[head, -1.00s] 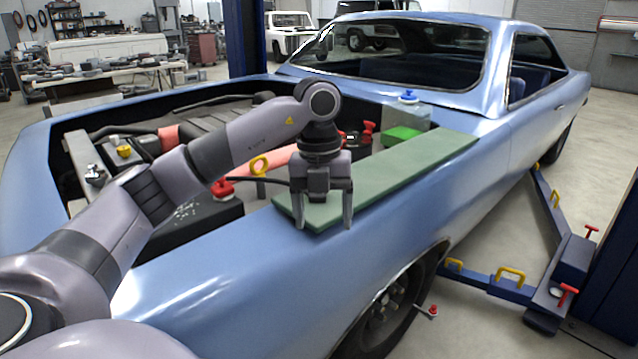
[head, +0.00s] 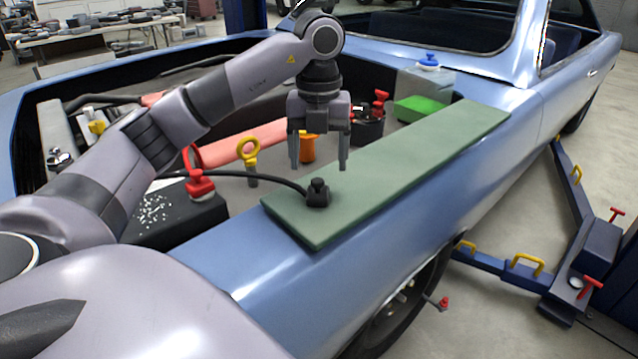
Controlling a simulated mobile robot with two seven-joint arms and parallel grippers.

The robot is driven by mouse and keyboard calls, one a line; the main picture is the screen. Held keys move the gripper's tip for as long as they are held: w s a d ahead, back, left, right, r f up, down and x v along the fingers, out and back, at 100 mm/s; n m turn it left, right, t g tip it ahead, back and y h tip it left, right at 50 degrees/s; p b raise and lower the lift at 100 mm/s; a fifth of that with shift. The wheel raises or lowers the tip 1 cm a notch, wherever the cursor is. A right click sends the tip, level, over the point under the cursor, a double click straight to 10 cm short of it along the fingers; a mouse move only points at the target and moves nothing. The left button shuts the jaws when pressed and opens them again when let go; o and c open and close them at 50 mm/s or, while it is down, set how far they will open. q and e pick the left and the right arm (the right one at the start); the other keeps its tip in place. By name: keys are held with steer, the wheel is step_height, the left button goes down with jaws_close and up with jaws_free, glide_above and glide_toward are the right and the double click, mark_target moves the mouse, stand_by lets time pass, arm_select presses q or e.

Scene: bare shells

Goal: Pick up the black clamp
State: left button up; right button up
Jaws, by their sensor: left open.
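The black clamp (head: 318,194) sits on the near end of the green mat (head: 400,170) that lies along the car's fender. My left gripper (head: 319,166) is open and empty, pointing down. In the head view its fingertips appear above and just behind the black clamp, apart from it. My right gripper is not in view.
The battery (head: 170,218) with a red clamp (head: 199,184) stands left of the mat. A yellow ring-handled dipstick (head: 249,160), an orange cap (head: 308,148) and a pink hose (head: 235,148) lie in the engine bay. The mat's far part is clear.

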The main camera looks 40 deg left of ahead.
mark_target(318, 180)
arm_select(q)
steer(key=shift+w+a+f, duration=0.1)
steer(key=shift+a+f, duration=0.05)
steer(key=shift+f, duration=1.65)
steer(key=shift+w+a+f, duration=0.1)
steer(key=shift+a+f, duration=0.05)
steer(key=shift+f, duration=1.6)
steer(key=c, duration=1.2)
steer(key=shift+c, duration=0.2)
steer(key=shift+r, duration=0.15)
